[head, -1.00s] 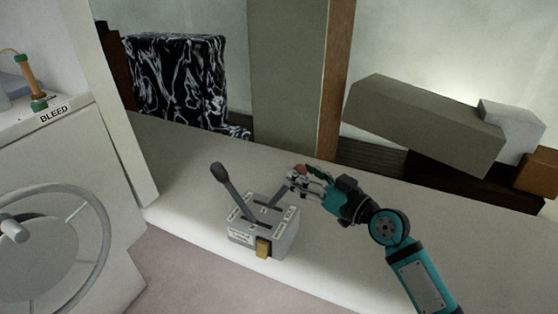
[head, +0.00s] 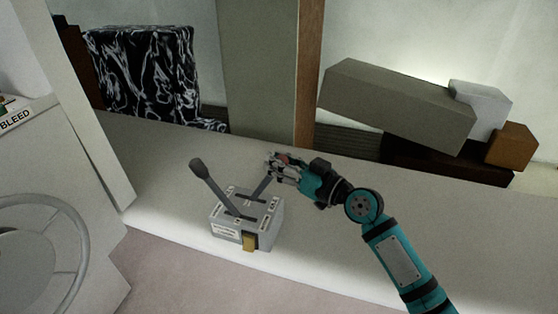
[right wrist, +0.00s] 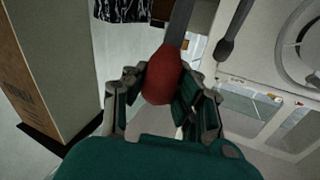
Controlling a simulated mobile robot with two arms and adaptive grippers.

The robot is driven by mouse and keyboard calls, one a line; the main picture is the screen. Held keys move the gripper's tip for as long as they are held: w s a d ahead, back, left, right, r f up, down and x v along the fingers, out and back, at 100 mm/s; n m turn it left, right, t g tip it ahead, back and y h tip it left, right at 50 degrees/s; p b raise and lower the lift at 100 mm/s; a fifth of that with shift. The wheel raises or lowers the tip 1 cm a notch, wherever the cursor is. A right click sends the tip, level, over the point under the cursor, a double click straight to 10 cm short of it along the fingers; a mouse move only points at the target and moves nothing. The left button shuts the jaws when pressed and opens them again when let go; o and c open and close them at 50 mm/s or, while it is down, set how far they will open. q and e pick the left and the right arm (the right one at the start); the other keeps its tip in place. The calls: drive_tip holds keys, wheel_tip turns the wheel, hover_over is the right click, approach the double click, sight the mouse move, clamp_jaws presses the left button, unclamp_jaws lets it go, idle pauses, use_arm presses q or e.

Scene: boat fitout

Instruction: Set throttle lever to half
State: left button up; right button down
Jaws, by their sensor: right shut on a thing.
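A grey control box (head: 228,231) with two levers and white labels sits on the pale ledge. One lever (head: 262,185) leans to the right and away; its red knob (right wrist: 162,85) is between the fingers of my right gripper (head: 279,164). The right gripper is shut on that red knob, which fills the space between the fingertips in the right wrist view. The other lever (head: 213,184) has a dark knob, leans to the left and stands free. The fingers partly hide the red knob in the head view. My left gripper is not in view.
A yellow tab (head: 249,242) is on the box front. A black-and-white marbled block (head: 145,75) and a long grey-brown block (head: 395,105) stand behind. A white cabinet with a handwheel (head: 30,260) is at left. The ledge (head: 330,240) right of the box is clear under my arm.

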drive_tip(key=shift+r, duration=0.15)
drive_tip(key=w+a+r+n+g+h+p, duration=0.1)
drive_tip(key=w+a+g+h+p, duration=0.1)
drive_tip(key=a+p, duration=0.6)
drive_tip(key=w+h+p, duration=0.1)
drive_tip(key=p, duration=0.2)
drive_tip(key=shift+r, duration=0.3)
drive_tip(key=shift+a, duration=0.15)
drive_tip(key=c, duration=1.1)
unclamp_jaws()
drive_tip(key=shift+s+r, duration=0.1)
drive_tip(key=shift+s, duration=0.15)
drive_tip(key=shift+c, duration=0.2)
drive_tip(key=shift+o, duration=0.6)
drive_tip(key=shift+w, duration=0.15)
